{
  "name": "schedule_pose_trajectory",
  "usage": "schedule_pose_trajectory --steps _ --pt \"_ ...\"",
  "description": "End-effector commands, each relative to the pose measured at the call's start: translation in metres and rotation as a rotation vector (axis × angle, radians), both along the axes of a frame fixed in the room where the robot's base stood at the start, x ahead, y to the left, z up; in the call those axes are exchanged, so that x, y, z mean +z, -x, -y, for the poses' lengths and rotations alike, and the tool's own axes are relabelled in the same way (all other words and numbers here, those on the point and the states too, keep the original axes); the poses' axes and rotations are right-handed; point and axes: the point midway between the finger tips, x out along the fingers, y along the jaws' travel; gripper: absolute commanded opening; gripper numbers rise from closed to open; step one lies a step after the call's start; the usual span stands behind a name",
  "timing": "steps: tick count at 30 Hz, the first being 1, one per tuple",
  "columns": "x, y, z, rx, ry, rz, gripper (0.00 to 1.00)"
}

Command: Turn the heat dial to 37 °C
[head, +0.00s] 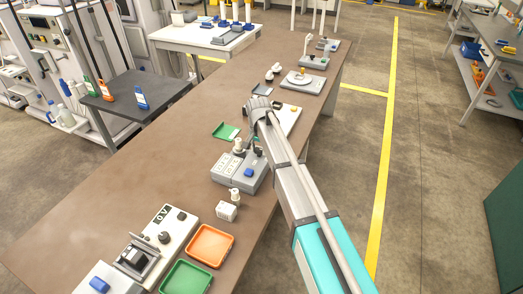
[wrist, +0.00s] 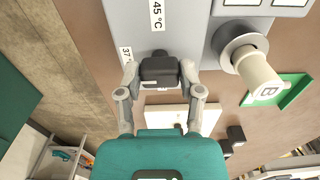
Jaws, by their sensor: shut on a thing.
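The heat dial (wrist: 159,70) is a black knob on a grey panel (wrist: 182,30) in the wrist view. A "45 °C" label (wrist: 157,14) and a "37" label (wrist: 126,54), partly cut by a finger, sit beyond it, the "37" to the left. My gripper (wrist: 159,76) has its two grey fingers on either side of the knob and is shut on it. The dial's pointer cannot be made out. In the head view the grey unit (head: 227,173) stands on the bench, with my arm reaching over it; the dial there is mostly hidden.
A pale cylinder marked B (wrist: 262,78) stands on a round grey fitting right of the dial. A green tray (wrist: 294,92) lies beyond it. On the brown bench (head: 130,185) are an orange tray (head: 211,245), a white controller (head: 165,232) and other small devices.

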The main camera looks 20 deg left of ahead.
Motion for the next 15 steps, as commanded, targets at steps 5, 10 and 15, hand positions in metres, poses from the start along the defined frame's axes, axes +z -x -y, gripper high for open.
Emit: schedule_pose_trajectory --steps 5,10,15 --pt "0.0004 -0.0035 -0.0015 0.0 -0.003 0.007 0.52" --pt "0.0003 -0.0028 -0.0007 0.0 -0.003 0.005 0.83" --pt "0.0001 -0.0019 0.0002 0.0 -0.001 0.004 0.83"
